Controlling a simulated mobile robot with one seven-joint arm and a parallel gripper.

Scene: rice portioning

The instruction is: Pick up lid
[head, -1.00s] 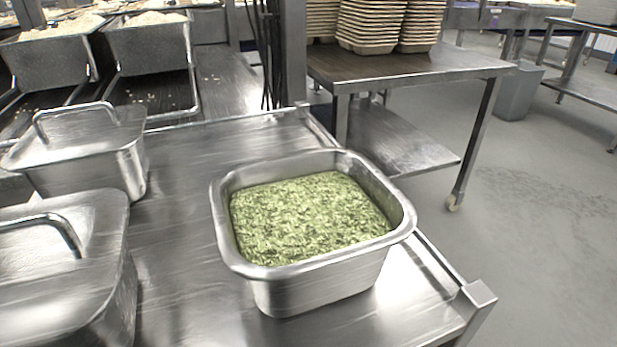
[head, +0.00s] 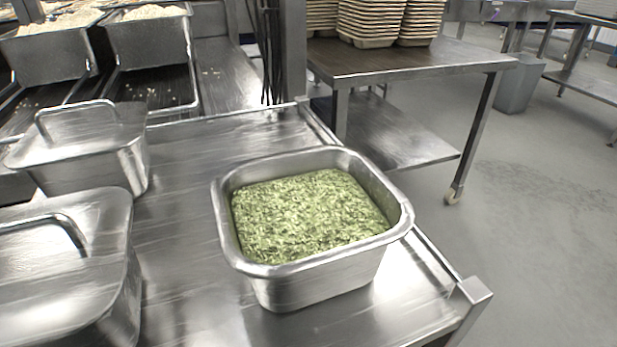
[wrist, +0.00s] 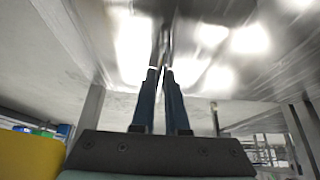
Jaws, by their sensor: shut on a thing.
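In the wrist view, my gripper (wrist: 165,68) has its two blue fingers close together, shut on a narrow metal piece that seems to be the handle of the lid (wrist: 215,45). The lid shows as a blurred, shiny metal surface with bright reflections just beyond the fingertips. Its outer edges are partly out of view. In the head view, a metal pan (head: 312,278) full of green herbed rice (head: 308,218) stands open on the steel table. My gripper and the held lid are not in the head view.
Two lidded metal pans (head: 85,175) (head: 75,290) stand at the left of the steel table (head: 185,240). Behind are bins of white rice (head: 150,45) and a side table (head: 400,62) with stacked trays (head: 370,22). A yellow object (wrist: 30,155) shows in the wrist view.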

